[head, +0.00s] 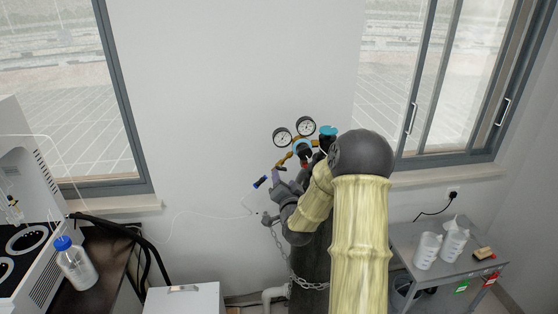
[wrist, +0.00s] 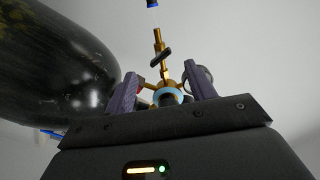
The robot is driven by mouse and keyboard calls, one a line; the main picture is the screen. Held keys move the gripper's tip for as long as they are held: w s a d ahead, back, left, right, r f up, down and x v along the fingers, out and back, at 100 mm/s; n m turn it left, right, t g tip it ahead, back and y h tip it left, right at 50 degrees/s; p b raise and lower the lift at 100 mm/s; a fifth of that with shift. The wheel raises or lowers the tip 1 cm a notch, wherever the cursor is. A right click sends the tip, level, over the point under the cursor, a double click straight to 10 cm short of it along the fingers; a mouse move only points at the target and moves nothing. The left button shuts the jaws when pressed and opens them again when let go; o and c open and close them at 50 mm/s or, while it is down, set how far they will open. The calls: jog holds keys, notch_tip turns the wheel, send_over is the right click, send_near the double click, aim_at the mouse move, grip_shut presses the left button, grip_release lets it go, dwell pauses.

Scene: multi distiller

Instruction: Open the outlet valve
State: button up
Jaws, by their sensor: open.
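A brass regulator (head: 299,145) with two round gauges is at the wall in the head view, partly hidden by my arm. In the wrist view its brass outlet stem (wrist: 158,42) points up the picture and bears a small dark lever (wrist: 161,57), perhaps the outlet valve. A light blue ring with a dark centre (wrist: 168,97) is below the stem. My gripper (wrist: 163,84) is open, with its purple-grey fingers either side of the ring in the picture. I cannot tell whether they touch it.
A dark gas cylinder (wrist: 62,62) fills the left of the wrist view. A chain (head: 285,258) hangs near the cylinder in the head view. A teal knob (head: 328,131) is close to my arm.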

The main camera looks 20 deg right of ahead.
aim_at(282, 167)
jog(key=p+x, duration=0.4)
jog(key=x, duration=0.5)
jog(key=shift+w, duration=0.35)
jog(key=shift+w+d, duration=0.2)
jog(key=shift+w, duration=0.4)
jog(key=shift+a+f, duration=0.1)
jog(key=shift+a, duration=0.1)
jog(key=shift+c, duration=1.3)
jog(key=shift+s+d, duration=0.15)
jog(key=shift+d, duration=0.15)
grip_shut()
jog(key=shift+o, duration=0.6)
grip_release()
jog(key=shift+s+d, duration=0.15)
jog(key=shift+d, duration=0.05)
jog(key=shift+o, duration=0.7)
jog(key=shift+a, duration=0.4)
jog(key=shift+s, duration=0.35)
jog(key=b+v, duration=0.7)
jog(key=v, duration=0.9)
jog(key=shift+s+b, duration=0.25)
jog(key=shift+b, duration=0.05)
jog(key=shift+a, duration=0.2)
